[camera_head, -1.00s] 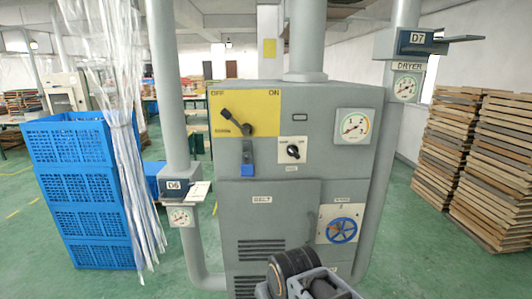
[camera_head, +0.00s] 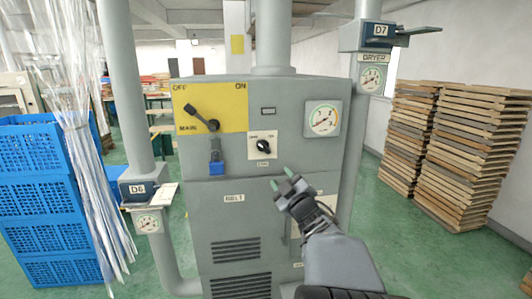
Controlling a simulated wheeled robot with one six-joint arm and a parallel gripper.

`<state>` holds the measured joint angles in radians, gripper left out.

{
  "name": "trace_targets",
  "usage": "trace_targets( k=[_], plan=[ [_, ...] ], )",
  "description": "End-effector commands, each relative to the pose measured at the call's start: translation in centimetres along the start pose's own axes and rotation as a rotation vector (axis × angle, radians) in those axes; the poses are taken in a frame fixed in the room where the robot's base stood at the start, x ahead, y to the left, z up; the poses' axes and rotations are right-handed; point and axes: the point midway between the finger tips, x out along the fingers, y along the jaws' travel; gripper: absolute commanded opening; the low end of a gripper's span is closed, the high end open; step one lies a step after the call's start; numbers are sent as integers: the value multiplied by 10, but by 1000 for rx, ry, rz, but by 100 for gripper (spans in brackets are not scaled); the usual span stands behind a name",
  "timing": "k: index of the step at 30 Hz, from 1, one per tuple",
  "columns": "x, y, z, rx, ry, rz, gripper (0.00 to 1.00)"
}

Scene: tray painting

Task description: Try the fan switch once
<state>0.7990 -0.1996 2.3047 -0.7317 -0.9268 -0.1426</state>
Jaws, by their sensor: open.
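The black rotary knob (camera_head: 264,147) sits on a small white plate (camera_head: 255,154) on the front of the grey cabinet. I take it for the fan switch, but the print on and below the plate is too small to read surely. Which mark the knob points at I cannot tell. My gripper (camera_head: 282,178) is in front of the cabinet, just below and right of the plate in the picture. Its two green-tipped fingers are apart, with nothing between them. It looks clear of the knob.
A black lever (camera_head: 203,119) on a yellow MAIN plate (camera_head: 232,98) leans toward OFF. A blue-ended handle (camera_head: 216,168) hangs below it. A gauge (camera_head: 323,119) is at the upper right. Pipes flank the grey cabinet (camera_head: 205,215). Blue crates (camera_head: 38,200) stand left, stacked trays (camera_head: 460,150) right.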

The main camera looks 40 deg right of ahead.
Motion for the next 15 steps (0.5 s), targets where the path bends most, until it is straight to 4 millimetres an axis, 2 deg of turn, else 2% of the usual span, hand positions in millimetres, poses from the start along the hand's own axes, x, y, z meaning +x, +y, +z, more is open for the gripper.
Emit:
trace_targets(
  k=[4,7,15],
  plan=[
    [-2,9,0,-32,65,8,43],
    [5,12,-1,-40,84,7,43],
    [53,12,-7,-40,87,6,43]
  ],
)
